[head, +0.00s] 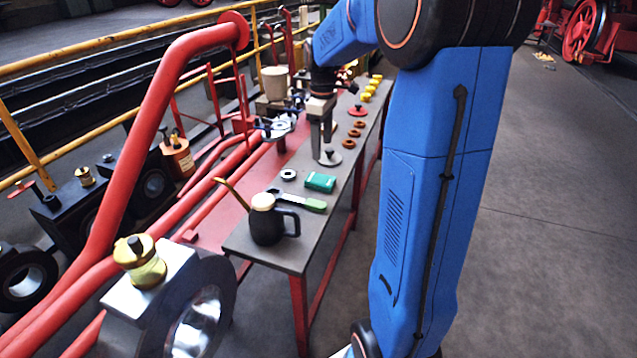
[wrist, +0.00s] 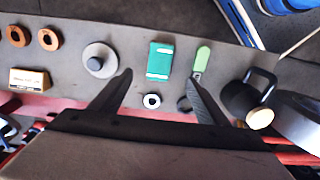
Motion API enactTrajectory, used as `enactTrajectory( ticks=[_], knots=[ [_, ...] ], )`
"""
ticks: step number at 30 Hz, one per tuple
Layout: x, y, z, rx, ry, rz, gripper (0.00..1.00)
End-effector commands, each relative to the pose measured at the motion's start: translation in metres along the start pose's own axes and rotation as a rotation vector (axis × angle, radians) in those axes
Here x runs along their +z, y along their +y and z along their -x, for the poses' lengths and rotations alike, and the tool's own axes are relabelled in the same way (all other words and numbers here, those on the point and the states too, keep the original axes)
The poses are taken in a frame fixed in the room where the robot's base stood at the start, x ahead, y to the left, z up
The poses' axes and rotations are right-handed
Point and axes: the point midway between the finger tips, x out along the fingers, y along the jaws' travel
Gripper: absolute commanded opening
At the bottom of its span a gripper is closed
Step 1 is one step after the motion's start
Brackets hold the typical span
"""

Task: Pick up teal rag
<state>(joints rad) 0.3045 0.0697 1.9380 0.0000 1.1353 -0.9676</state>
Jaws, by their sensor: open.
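The teal rag (head: 320,182) lies folded as a small block with a light stripe on the grey bench. In the wrist view the rag (wrist: 160,60) lies beyond my fingertips, between their lines. My gripper (wrist: 158,80) is open and empty, with its two dark fingers spread. In the head view my gripper (head: 322,150) points down over the bench, farther along it than the rag and near a grey disc with a knob. Nothing touches the rag.
A green-handled tool (wrist: 201,62) and a black oil can (wrist: 245,98) are right of the rag in the wrist view. A pale ring (wrist: 152,101) and the knobbed grey disc (wrist: 100,60) are close by. Orange rings (wrist: 48,39) lie farther left. Red pipes (head: 130,120) run beside the bench (head: 268,257).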

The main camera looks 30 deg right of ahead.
Motion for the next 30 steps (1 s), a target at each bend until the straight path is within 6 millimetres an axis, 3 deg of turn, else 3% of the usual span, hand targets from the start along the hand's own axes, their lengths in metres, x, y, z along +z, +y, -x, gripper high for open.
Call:
enactTrajectory(
  ticks=[9, 20, 30],
  knots=[
    [0.0, -0.001, -0.056, -0.001, -0.001, 0.0, 0.69],
    [-0.002, 0.0, -0.083, 0.0, 0.0, 0.0, 0.69],
    [-0.006, 0.0, -0.124, 0.0, 0.0, 0.0, 0.69]
  ],
)
